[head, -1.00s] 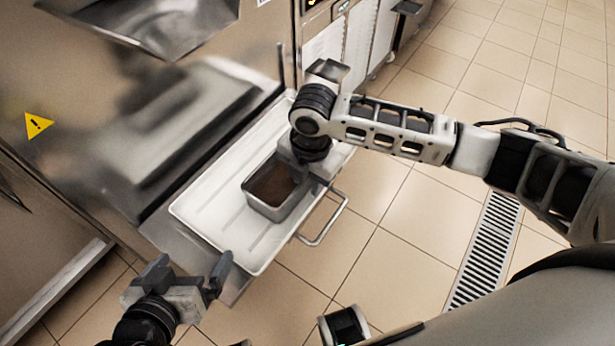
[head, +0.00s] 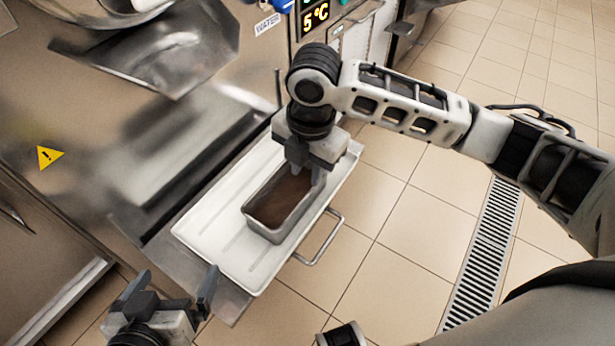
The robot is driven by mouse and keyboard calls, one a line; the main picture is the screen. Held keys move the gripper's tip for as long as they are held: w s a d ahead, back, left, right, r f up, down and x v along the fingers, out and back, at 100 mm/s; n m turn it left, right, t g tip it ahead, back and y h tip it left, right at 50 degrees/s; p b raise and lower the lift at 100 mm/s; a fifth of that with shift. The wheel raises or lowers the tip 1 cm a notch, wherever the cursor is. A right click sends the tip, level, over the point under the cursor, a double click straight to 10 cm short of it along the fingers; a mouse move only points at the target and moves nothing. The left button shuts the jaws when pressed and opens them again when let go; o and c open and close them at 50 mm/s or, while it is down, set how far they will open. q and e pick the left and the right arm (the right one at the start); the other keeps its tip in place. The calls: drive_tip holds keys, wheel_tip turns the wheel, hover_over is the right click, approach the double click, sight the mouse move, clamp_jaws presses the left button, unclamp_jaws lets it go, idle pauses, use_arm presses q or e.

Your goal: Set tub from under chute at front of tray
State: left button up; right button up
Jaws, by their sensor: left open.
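The tub (head: 262,222) is a grey metal rectangular pan with brown contents. It stands upright on the white tray (head: 215,230), towards the side with the wire handle. My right gripper (head: 305,172) points down at the tub's far end, its fingertips at the rim. Whether the fingers clasp the wall or only stand beside it cannot be told. My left gripper (head: 165,290) is open and empty at the lower left, apart from the tray's near end. The metal chute (head: 165,55) juts from the machine above and to the left of the tray.
The freezer's steel front (head: 100,110) with a yellow warning sign (head: 49,156) rises behind the tray. A wire handle (head: 325,240) sticks out at the tray's right side. Tiled floor and a drain grate (head: 480,255) lie to the right.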

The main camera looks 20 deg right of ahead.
drive_tip(key=s+a+f+m+y, duration=0.1)
drive_tip(key=a, duration=0.2)
drive_tip(key=s+a+f+m+t+y, duration=0.1)
drive_tip(key=a+f+m+y, duration=0.1)
drive_tip(key=a, duration=0.1)
drive_tip(key=s+a+f+m+y, duration=0.1)
drive_tip(key=s+a+y, duration=0.1)
drive_tip(key=a, duration=0.1)
drive_tip(key=shift+s+f+m+t, duration=0.1)
drive_tip(key=shift+f+m+t, duration=0.05)
drive_tip(key=shift+m+t, duration=0.2)
drive_tip(key=s+a+m+t+y, duration=0.2)
drive_tip(key=m+t, duration=0.1)
drive_tip(key=m, duration=0.3)
drive_tip(key=m+t+h, duration=0.3)
drive_tip(key=m+t, duration=0.3)
drive_tip(key=m, duration=0.7)
approach(267, 229)
drive_tip(key=d, duration=0.6)
drive_tip(key=shift+w+d+f, duration=0.15)
drive_tip(key=shift+w+f, duration=0.1)
drive_tip(key=shift+w, duration=0.15)
